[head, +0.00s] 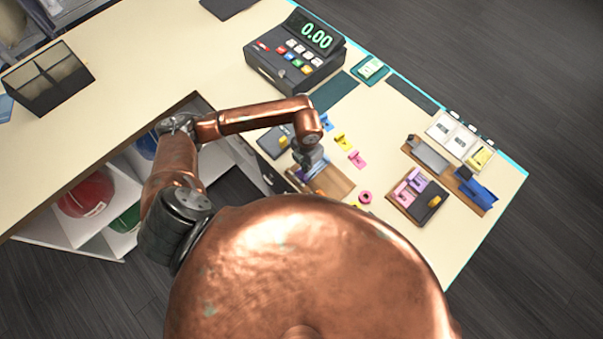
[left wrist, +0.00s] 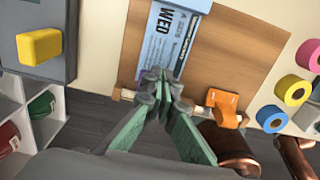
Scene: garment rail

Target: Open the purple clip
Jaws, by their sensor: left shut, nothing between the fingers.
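My left gripper (head: 308,170) is over the wooden board (head: 339,185), far left of that tray. In the left wrist view its fingertips (left wrist: 165,90) are together and empty, at the lower end of a blue-and-white card (left wrist: 170,45) marked WED. An orange clip (left wrist: 222,108) sits at the board's edge, right of the fingertips. The fingers hide what lies directly under them.
A cash register (head: 295,58) stands at the back. Yellow and pink small pieces (head: 343,142) lie right of my left arm. Pink, yellow and blue rolls (left wrist: 293,89) stand beside the board. A dark pad with a yellow block (left wrist: 40,46) is left of it.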

